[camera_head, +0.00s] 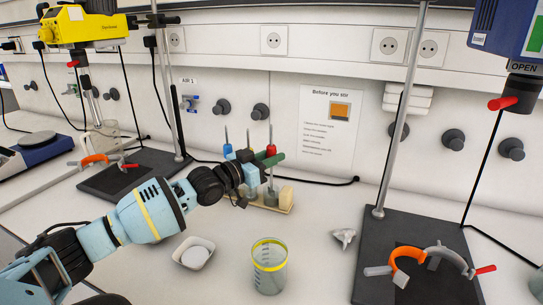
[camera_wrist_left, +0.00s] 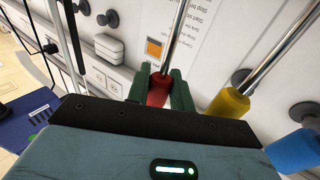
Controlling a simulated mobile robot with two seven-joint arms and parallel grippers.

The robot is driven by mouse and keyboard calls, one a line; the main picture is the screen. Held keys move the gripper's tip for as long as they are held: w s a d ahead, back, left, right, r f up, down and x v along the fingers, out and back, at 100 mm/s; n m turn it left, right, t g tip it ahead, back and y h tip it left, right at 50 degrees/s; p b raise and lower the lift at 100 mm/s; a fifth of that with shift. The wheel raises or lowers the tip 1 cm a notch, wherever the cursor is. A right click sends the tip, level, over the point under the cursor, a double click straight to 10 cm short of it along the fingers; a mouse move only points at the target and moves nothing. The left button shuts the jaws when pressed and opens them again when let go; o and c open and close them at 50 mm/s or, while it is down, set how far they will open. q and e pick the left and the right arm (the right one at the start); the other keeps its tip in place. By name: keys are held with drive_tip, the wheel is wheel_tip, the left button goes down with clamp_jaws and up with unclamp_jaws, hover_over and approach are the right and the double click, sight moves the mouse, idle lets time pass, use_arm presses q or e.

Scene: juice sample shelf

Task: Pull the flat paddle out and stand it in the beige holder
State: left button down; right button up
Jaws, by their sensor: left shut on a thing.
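The beige holder (camera_head: 286,198) stands on the bench near the wall. Several thin metal rods with coloured collars stand at it: a blue collar (camera_head: 227,149), a yellow one that shows in the left wrist view (camera_wrist_left: 229,103), and a red one (camera_head: 271,150). My left gripper (camera_head: 268,159) reaches over the holder from the left. In the left wrist view its green fingers (camera_wrist_left: 160,92) are shut on the red collar (camera_wrist_left: 158,89), with the rod rising above it. The gripper hides part of the holder, and I cannot tell the lower ends' shapes. My right gripper is not in view.
A yellow-rimmed beaker (camera_head: 269,266), a white dish (camera_head: 194,253) and crumpled foil (camera_head: 344,237) stand in front. A dark stand base (camera_head: 372,262) with a tall pole and orange clamp (camera_head: 407,257) is at right. Another stand base (camera_head: 125,183) is at back left.

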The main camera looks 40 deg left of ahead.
use_arm(q)
drive_tip(key=shift+f, duration=0.8)
drive_tip(key=c, duration=1.1)
unclamp_jaws()
drive_tip(key=shift+c, duration=0.2)
drive_tip(key=v, duration=0.7)
drive_tip(key=shift+s, duration=0.4)
drive_tip(key=shift+a, duration=0.15)
drive_tip(key=shift+f, duration=0.1)
